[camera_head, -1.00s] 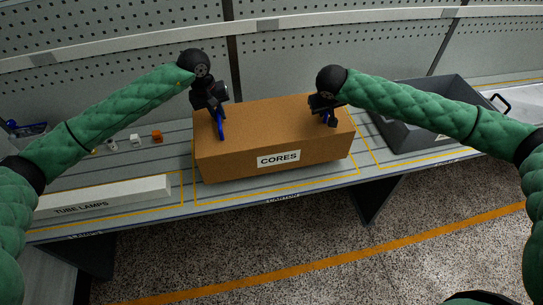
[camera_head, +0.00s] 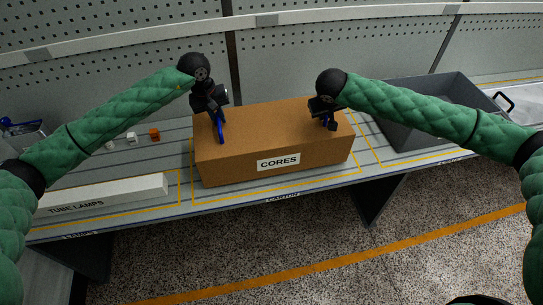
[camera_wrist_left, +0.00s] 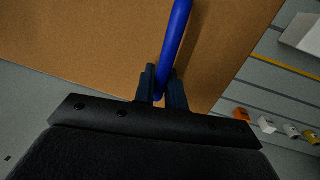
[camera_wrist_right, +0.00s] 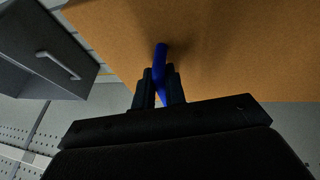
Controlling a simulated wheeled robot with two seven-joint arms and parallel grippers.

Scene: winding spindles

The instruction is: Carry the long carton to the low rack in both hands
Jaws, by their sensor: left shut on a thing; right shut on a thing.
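The long brown carton (camera_head: 265,140) labelled CORES is at the middle of the bench, inside a yellow outline; I cannot tell whether its underside touches the bench top. My left gripper (camera_head: 218,116) is shut on a blue handle at the carton's left end. The left wrist view shows this handle (camera_wrist_left: 174,45) between the fingers. My right gripper (camera_head: 329,115) is shut on a blue handle near its right end; the right wrist view shows that handle (camera_wrist_right: 159,62) between the fingers. No low rack is identifiable in these views.
A white box (camera_head: 110,192) labelled TUBE LAMPS lies left of the carton. Small white and orange blocks (camera_head: 154,134) sit behind it. A grey open bin (camera_head: 411,137) stands at the right. A pegboard wall (camera_head: 290,60) is behind; speckled floor (camera_head: 300,240) lies in front.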

